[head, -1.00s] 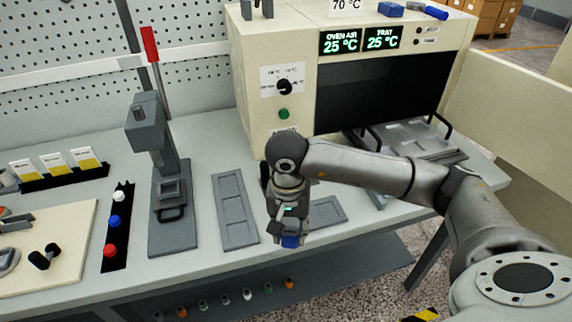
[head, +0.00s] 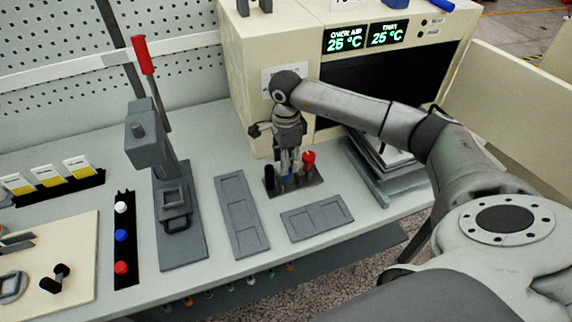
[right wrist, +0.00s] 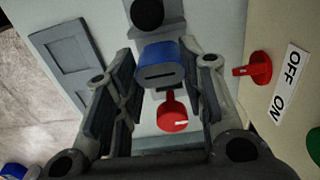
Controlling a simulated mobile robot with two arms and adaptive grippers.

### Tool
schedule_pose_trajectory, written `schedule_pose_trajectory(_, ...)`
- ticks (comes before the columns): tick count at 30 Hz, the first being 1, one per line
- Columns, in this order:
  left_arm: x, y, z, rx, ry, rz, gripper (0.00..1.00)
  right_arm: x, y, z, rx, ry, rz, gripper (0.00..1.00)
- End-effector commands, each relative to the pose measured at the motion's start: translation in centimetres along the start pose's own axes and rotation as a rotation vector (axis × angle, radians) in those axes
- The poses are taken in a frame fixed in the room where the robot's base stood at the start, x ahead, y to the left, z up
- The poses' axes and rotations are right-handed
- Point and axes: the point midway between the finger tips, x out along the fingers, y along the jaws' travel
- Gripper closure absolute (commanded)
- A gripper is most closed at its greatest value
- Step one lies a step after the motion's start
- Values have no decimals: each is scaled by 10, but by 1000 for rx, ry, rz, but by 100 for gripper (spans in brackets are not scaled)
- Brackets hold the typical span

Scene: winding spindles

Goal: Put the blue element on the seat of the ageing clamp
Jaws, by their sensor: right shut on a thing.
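The blue element (right wrist: 160,55) is a small blue block with a dark slot in its end. My right gripper (right wrist: 168,72) is shut on it, one finger at each side. In the head view, the element (head: 289,180) shows at the fingertips over a small dark grey fixture (head: 306,187), which looks like the ageing clamp. This has a black upright piece (head: 268,177) on its left and a red knob (head: 309,158) on its right. The seat is hidden by the gripper and element. I cannot tell whether the element touches it. My left gripper is not in view.
The oven (head: 250,75) stands close behind the fixture. Grey recessed trays (head: 241,215) and (head: 318,217) lie left and in front. A grey press (head: 168,165) with a red-handled lever stands farther left. A black strip (head: 123,262) holds white, blue and red pieces.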

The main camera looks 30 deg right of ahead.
Motion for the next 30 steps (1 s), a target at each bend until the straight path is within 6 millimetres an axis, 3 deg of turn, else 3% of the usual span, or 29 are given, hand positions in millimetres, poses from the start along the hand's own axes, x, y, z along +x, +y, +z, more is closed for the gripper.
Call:
schedule_pose_trajectory(9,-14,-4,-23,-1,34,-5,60,36,1,0,-2,1,2,91)
schedule_pose_trajectory(19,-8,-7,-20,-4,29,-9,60,42,0,0,-2,1,0,91)
schedule_pose_trajectory(20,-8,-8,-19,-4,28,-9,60,41,0,0,-2,1,0,61)
schedule_pose_trajectory(21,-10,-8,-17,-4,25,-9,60,40,0,0,-2,1,0,56)
schedule_pose_trajectory(25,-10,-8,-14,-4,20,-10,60,40,0,0,-2,1,0,41)
schedule_pose_trajectory(30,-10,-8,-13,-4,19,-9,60,40,0,0,-2,1,0,41)
